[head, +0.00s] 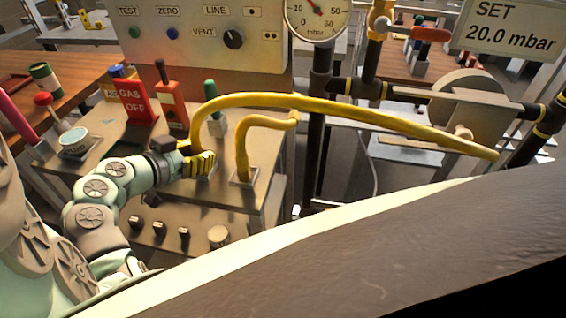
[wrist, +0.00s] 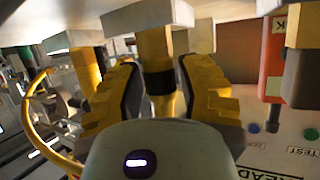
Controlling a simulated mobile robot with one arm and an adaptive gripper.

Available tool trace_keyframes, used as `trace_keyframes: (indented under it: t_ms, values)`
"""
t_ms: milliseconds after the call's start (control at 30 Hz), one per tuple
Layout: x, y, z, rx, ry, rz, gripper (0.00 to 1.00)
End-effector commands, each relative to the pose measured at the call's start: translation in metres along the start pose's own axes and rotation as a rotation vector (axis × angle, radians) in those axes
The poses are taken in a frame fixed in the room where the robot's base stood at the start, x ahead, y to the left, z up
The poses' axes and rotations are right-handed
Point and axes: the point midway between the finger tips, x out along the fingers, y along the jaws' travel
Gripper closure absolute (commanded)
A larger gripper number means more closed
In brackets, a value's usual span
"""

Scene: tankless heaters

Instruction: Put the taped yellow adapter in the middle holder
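My gripper (head: 201,164) has yellow fingers with black pads. In the head view it is low at the near end of the long yellow hose, on the metal bench. In the wrist view my fingers (wrist: 159,88) stand on both sides of a yellow adapter (wrist: 154,45) with a black tape band. Narrow gaps seem to show beside it, so the fingers look open around it. The adapter's far end meets a grey metal block (wrist: 147,14); how deep it sits is hidden. A second yellow hose adapter (head: 243,163) stands in a square metal holder (head: 244,178) to the right.
A red GAS OFF block (head: 136,102), an orange handheld device (head: 172,104) and a green-topped fitting (head: 211,91) stand behind my gripper. The long yellow hose (head: 340,110) arches right to dark pipework. A control panel (head: 205,45) rises at the back.

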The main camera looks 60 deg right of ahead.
Motion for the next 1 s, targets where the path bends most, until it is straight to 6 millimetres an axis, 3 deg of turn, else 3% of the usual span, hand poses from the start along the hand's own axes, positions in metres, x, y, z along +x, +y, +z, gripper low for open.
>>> trace_keyframes:
  t_ms: [100,500,1000]
  values:
    - [-0.001,0.0,0.0,0.0,0.0,-0.001,0.53]
    - [-0.004,-0.001,-0.003,-0.001,-0.001,-0.004,0.53]
    - [-0.083,-0.003,-0.001,-0.004,0.0,-0.012,0.53]
